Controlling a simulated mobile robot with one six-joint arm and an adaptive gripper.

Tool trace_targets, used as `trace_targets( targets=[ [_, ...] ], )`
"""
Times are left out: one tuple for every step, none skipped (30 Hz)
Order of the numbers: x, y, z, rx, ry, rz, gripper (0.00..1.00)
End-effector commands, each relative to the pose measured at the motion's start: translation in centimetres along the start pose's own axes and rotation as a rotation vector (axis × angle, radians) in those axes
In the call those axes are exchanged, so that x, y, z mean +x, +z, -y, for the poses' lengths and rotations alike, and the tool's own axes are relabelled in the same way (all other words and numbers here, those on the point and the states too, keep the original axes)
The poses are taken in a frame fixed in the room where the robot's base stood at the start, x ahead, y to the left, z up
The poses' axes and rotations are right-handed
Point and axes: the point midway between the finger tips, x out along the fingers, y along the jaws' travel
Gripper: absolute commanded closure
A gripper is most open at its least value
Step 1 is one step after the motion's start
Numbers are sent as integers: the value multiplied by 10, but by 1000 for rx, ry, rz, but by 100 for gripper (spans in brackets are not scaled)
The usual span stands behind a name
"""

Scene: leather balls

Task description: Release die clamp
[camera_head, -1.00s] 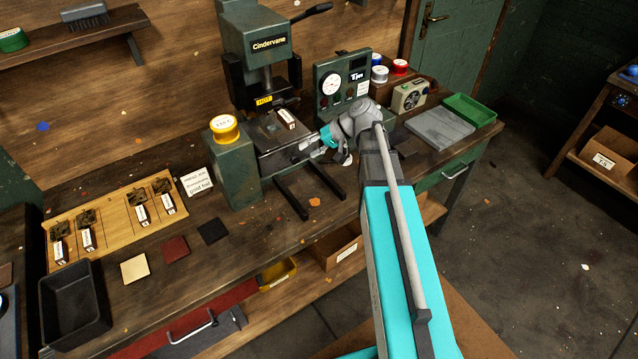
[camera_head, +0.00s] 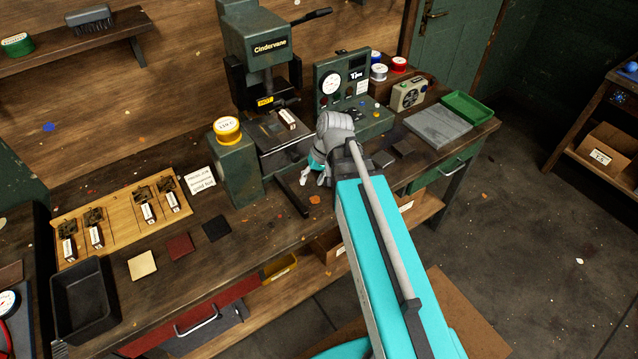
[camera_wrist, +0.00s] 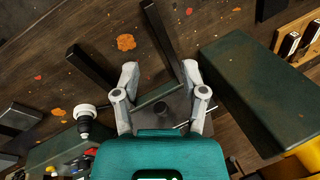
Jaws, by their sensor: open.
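The green Cindervane press (camera_head: 256,62) stands at the back of the bench with a yellow HOT tag on its head. Its bed (camera_head: 272,134) carries a small block with a white label (camera_head: 287,118). A die clamp cannot be clearly made out. My gripper (camera_head: 312,178) is open and empty, in front of the bed near the press's forked feet (camera_head: 292,194). In the wrist view my open gripper (camera_wrist: 160,68) has its fingers spread wide.
A green pedestal (camera_head: 236,170) with a yellow-rimmed spool stands left of the bed. A gauge box (camera_head: 342,85) stands right of the press. A wooden tray (camera_head: 120,222) with several stamps and a black bin (camera_head: 84,300) lie at left. The bench front holds colour swatches.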

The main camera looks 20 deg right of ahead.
Motion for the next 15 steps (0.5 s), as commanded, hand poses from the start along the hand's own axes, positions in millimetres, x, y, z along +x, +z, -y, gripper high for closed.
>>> trace_targets(
  targets=[
    [-3, 7, 2, -5, 28, 6, 45],
    [-3, 10, 1, -7, 45, 8, 45],
    [-4, 13, 0, -9, 68, 12, 45],
    [-5, 16, 0, -11, 85, 14, 45],
    [-5, 19, 0, -13, 102, 16, 45],
    [-6, 22, -1, -15, 124, 19, 45],
    [-7, 24, -1, -16, 139, 21, 45],
    [-8, 26, -2, -17, 154, 22, 45],
    [-9, 29, -2, -19, 172, 24, 45],
    [-10, 31, -3, -20, 186, 25, 45],
    [-10, 32, -3, -21, 197, 26, 45],
    [-11, 34, -4, -23, 212, 27, 45],
    [-11, 35, -4, -24, 221, 28, 45],
    [-12, 36, -4, -25, 229, 29, 45],
    [-12, 37, -4, -26, 239, 29, 45]
  ],
)
